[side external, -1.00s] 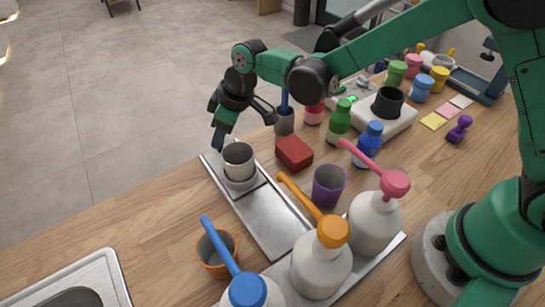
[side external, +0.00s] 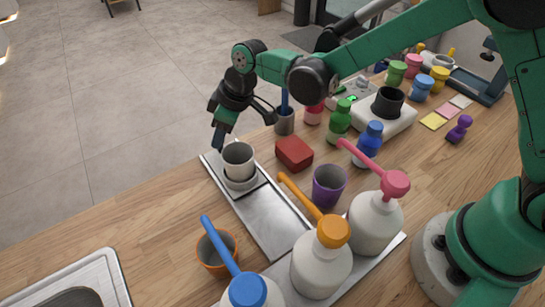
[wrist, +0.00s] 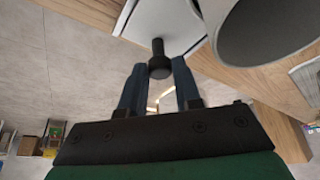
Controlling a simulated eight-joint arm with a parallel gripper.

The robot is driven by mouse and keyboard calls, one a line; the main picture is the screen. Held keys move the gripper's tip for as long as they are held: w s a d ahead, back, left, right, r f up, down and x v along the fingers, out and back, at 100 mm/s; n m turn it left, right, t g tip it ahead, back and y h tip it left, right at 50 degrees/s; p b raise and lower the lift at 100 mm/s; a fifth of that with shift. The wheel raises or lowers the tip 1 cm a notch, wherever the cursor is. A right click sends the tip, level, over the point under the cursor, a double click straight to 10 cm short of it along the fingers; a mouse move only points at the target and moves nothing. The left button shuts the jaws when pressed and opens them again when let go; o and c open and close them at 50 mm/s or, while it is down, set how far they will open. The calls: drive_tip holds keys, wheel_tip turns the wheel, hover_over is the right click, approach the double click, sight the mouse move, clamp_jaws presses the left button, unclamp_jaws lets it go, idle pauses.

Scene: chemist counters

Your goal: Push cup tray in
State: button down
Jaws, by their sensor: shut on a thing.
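The cup tray (side external: 212,163) is a metal slide at the far left end of a long metal track (side external: 268,222). A grey cup (side external: 238,162) stands upright on it, and its rim shows large in the wrist view (wrist: 222,32). The tray's outer end also shows in the wrist view (wrist: 180,22), with a black knob (wrist: 159,60) sticking out. My gripper (wrist: 157,72) is shut on this knob, one finger on each side. In the side view my gripper (side external: 218,146) reaches down at the tray's outer end, where the knob is hidden.
White pump bottles with pink, orange and blue tops (side external: 320,265) stand at the track's near end. A purple cup (side external: 328,185), a red block (side external: 294,153) and an orange cup (side external: 217,252) flank the track. The counter edge is just beyond the tray.

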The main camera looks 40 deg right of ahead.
hover_over(246, 191)
drive_tip(key=s+d, duration=0.1)
drive_tip(key=s, duration=0.1)
drive_tip(key=shift+w+d, duration=0.15)
drive_tip(key=shift+d, duration=0.05)
idle(0.3)
drive_tip(key=c, duration=0.6)
unclamp_jaws()
drive_tip(key=shift+r, duration=0.1)
drive_tip(key=shift+v, duration=2.7)
